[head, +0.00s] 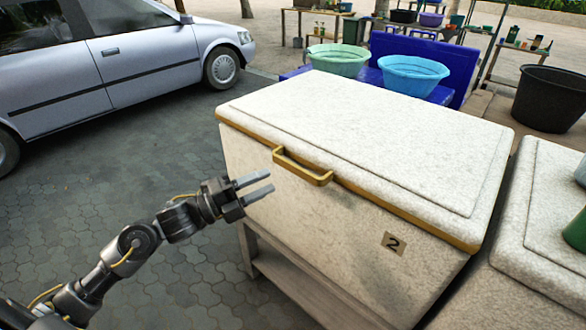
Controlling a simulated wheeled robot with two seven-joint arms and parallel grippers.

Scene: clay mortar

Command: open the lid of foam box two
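The large white foam box (330,225), marked with a "2" label (394,243), stands on a low grey stand (300,283). Its white lid (380,135) has a yellow-brown rim and looks closed. A yellow-brown handle (302,167) sticks out from the front edge of the lid. My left gripper (254,187) is open and empty, with its two fingers apart. In the picture it is just left of and below the handle, not around it. My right gripper is not in view.
Another white foam box (530,265) stands close on the right, with green objects on top. Behind are a green basin (338,59), a blue basin (413,75) and a black tub (548,98). A silver car (115,65) is at upper left. Paved ground at left is clear.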

